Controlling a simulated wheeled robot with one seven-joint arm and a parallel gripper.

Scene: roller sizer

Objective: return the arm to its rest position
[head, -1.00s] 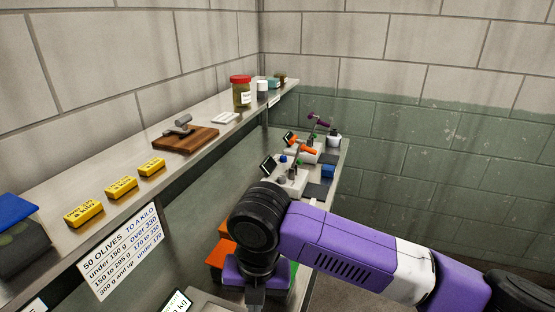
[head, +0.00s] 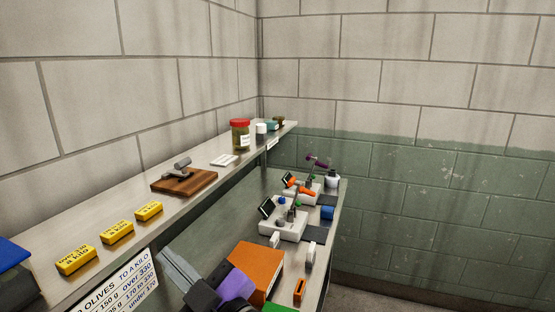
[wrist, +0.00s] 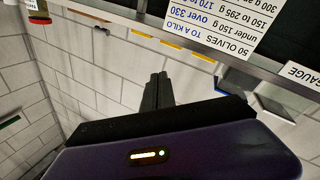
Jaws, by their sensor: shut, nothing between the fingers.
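My gripper (head: 170,258) shows at the bottom of the head view, its grey fingers together and pointing up and left, in front of the shelf edge. Its purple and black body is partly cut off by the frame. In the wrist view the fingers (wrist: 158,88) are dark, side by side and shut, with nothing between them. Most of my arm is out of the head view.
A metal shelf (head: 60,295) runs along the left wall with yellow blocks (head: 117,232), a wooden board (head: 184,181) and a red-lidded jar (head: 240,135). Below it, the bench holds an orange box (head: 257,268) and white devices (head: 283,226). A printed sign (head: 120,290) hangs from the shelf.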

